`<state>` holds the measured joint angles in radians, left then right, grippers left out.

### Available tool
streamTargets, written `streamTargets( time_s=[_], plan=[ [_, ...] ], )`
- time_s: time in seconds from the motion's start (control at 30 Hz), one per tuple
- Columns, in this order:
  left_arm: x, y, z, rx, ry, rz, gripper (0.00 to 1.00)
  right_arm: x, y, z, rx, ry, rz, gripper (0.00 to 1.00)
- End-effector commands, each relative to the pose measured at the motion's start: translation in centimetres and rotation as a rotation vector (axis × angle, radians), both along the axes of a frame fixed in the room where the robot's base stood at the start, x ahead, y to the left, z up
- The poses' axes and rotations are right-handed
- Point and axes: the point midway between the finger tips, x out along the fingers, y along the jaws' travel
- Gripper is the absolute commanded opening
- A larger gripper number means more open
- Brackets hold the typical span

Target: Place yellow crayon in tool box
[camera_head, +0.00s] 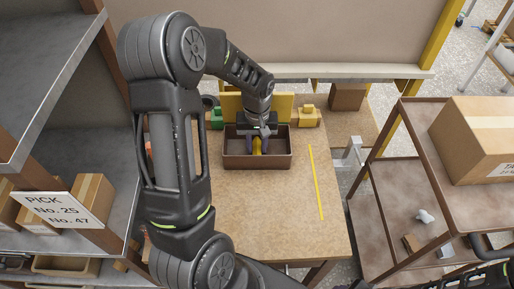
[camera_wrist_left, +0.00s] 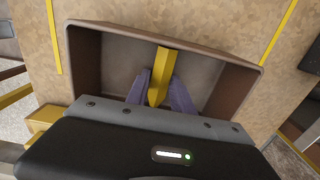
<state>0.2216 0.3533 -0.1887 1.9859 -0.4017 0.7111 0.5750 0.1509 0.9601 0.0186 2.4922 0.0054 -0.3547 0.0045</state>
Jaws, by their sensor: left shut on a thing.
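My left gripper (camera_head: 257,146) reaches down over the brown tool box (camera_head: 257,163) on the wooden table. Its purple fingers (camera_wrist_left: 160,95) are shut on the yellow crayon (camera_wrist_left: 158,76), with one finger on each side of it. The crayon also shows as a small yellow piece in the head view (camera_head: 257,146). In the left wrist view, the crayon and fingertips appear within the outline of the open tool box (camera_wrist_left: 88,62). I cannot tell whether the crayon touches its floor. My right gripper is not in view; part of an arm shows at the lower right.
A yellow block-like part (camera_head: 306,117) and a green one (camera_head: 216,119) stand behind the tool box. A cardboard box (camera_head: 346,97) is at the back right. A yellow line (camera_head: 316,182) marks the table's right side. The table (camera_head: 270,215) is clear in front. Shelves stand left, a cart right.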

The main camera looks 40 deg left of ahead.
Motion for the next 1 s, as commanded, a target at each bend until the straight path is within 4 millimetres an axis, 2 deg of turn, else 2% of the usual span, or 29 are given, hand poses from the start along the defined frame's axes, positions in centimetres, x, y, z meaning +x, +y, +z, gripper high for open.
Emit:
streamTargets(
  time_s=[0.37,0.4,0.63,1.0],
  plan=[
    [0.03,-0.01,-0.41,0.000,-0.001,0.000,0.00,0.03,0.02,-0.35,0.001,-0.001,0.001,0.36],
    [0.03,-0.02,-0.22,0.000,-0.001,0.000,0.32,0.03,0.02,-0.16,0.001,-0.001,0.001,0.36],
    [0.03,-0.02,-0.20,0.000,-0.001,0.000,0.50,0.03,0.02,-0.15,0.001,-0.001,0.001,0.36],
    [0.03,0.01,0.46,0.000,-0.001,0.000,0.50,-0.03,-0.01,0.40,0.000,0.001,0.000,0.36]
  ],
)
